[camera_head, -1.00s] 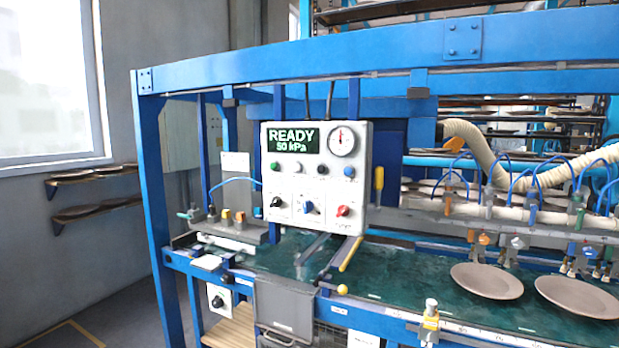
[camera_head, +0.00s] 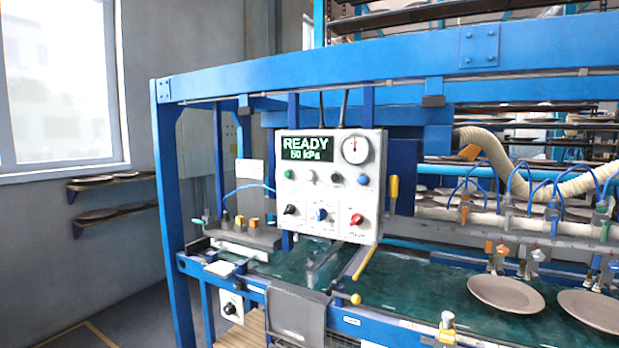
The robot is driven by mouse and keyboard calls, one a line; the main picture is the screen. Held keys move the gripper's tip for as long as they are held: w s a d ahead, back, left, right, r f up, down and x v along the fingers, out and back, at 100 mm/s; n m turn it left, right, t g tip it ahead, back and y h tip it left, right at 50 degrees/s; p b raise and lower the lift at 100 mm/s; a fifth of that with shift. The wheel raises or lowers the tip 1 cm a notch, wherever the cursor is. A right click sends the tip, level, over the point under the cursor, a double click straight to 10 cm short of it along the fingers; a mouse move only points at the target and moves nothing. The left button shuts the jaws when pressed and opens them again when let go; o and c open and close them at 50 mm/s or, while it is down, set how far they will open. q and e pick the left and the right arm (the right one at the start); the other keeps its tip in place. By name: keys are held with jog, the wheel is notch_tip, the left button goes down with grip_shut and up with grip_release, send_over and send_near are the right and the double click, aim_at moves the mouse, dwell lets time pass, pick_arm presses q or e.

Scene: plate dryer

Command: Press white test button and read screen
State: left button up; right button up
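A white control panel (camera_head: 330,200) hangs from the blue frame near the middle of the head view. A round gauge (camera_head: 356,149) sits right of the screen. Below is a row of buttons: green (camera_head: 288,174), white (camera_head: 311,176), black (camera_head: 336,178) and blue (camera_head: 363,180). The white button is second from the left and pale against the panel. Lower down are a black knob (camera_head: 291,210), a blue knob (camera_head: 321,214) and a red knob (camera_head: 357,219). Neither gripper is in view.
The blue machine frame (camera_head: 350,80) spans the view above the panel. A yellow-ended lever (camera_head: 363,263) sticks out below it. Plates (camera_head: 506,293) lie on the green belt (camera_head: 420,290) at right, under hoses and suction fittings. Open floor (camera_head: 130,315) shows at lower left.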

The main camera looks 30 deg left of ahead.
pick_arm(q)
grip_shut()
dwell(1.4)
